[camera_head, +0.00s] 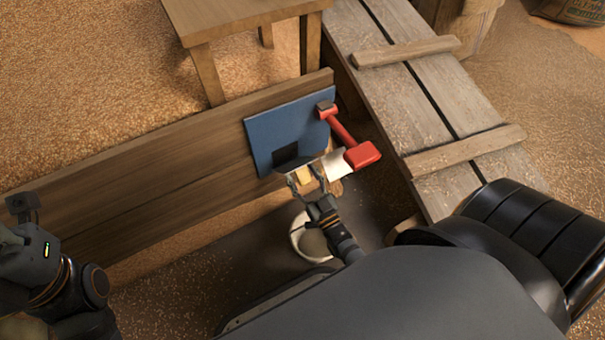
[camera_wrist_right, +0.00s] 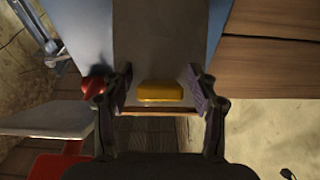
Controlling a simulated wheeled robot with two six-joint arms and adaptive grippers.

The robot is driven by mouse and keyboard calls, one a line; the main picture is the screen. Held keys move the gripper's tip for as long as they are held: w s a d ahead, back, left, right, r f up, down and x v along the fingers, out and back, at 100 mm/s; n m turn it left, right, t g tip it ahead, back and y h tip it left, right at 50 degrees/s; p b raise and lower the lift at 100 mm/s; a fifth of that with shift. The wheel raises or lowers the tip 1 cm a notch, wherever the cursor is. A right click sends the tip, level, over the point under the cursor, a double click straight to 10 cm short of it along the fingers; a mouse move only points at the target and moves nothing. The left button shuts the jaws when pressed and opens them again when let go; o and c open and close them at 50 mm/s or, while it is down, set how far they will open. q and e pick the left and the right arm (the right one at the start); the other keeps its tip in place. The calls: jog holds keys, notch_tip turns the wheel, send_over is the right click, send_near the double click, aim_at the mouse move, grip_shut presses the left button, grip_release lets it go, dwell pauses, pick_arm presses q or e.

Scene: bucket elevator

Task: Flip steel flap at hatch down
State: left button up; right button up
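The steel flap (camera_wrist_right: 160,45) is a grey plate with a yellow grip (camera_wrist_right: 160,92) at its near edge, in front of the blue hatch panel (camera_wrist_right: 85,28). In the head view the blue panel (camera_head: 270,125) leans on the plank wall, with a dark opening low on it; the yellow grip (camera_head: 304,175) shows just below. My right gripper (camera_head: 306,180) is at the grip. In the wrist view its fingers (camera_wrist_right: 160,90) are open, one on each side of the yellow grip, with gaps visible. Only part of my left arm shows at the lower left; its fingers are not visible.
A red lever (camera_head: 343,130) and a pale plate (camera_head: 337,164) sit right of the grip. A white bucket (camera_head: 298,240) stands below my right gripper. A plank ramp (camera_head: 425,95) is at right, a wooden table (camera_head: 240,15) behind. Loose grain covers the floor.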

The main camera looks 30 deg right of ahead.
jog(key=shift+r, duration=0.1)
jog(key=v, duration=0.7)
jog(key=shift+s, duration=0.25)
